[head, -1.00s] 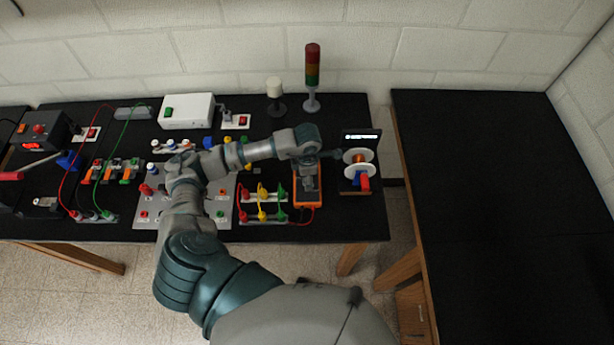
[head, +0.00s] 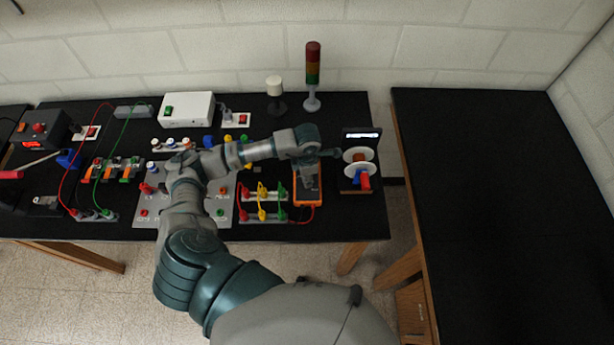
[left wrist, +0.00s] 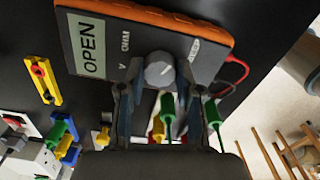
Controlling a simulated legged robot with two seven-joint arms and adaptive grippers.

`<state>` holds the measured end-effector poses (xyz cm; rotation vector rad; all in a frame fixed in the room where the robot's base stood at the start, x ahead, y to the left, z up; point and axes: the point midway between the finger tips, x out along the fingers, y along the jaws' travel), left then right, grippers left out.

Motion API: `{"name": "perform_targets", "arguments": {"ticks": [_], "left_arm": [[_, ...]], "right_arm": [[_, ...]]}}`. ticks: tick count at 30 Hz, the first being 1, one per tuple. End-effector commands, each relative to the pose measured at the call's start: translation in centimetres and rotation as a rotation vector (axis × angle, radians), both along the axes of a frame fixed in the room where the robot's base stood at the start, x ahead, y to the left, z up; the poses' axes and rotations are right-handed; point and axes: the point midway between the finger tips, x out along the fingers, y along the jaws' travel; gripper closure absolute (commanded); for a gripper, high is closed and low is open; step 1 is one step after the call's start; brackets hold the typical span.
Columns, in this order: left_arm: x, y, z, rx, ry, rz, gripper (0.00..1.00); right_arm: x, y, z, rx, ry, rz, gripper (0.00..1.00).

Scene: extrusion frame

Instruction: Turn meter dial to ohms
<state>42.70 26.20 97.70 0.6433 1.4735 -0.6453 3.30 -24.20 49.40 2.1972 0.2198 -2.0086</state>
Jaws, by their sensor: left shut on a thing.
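The orange-edged meter (head: 307,198) lies on the black bench, partly hidden under my left gripper (head: 311,180). In the left wrist view the meter's grey face (left wrist: 135,42) has a display (left wrist: 91,45) reading OPEN and the printed labels V and OHM. The round grey dial (left wrist: 160,71) sits between the fingertips of my left gripper (left wrist: 158,78), which is shut on it. Which label the dial points to cannot be told. My right gripper is not in view.
A rack with red, yellow and green leads (head: 262,203) stands left of the meter, and a spool stand (head: 358,170) to its right. A signal tower (head: 313,75) stands behind. The second table (head: 480,190) at right is clear.

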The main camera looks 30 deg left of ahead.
Motion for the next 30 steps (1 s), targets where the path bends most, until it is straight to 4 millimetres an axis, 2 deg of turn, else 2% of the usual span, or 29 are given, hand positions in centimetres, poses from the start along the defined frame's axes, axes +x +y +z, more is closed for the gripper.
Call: {"name": "perform_targets", "arguments": {"ticks": [8, 18, 30], "left_arm": [[0.0, 0.0, -0.2, 0.0, 0.0, 0.182, 1.0], [0.0, 0.0, -0.1, 0.0, 0.001, 0.502, 1.0], [0.0, 0.0, -0.1, 0.001, 0.001, 0.828, 1.0]], "right_arm": [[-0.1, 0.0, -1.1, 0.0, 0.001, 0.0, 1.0], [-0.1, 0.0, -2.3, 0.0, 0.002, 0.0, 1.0], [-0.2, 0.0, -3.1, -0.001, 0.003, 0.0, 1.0]]}}
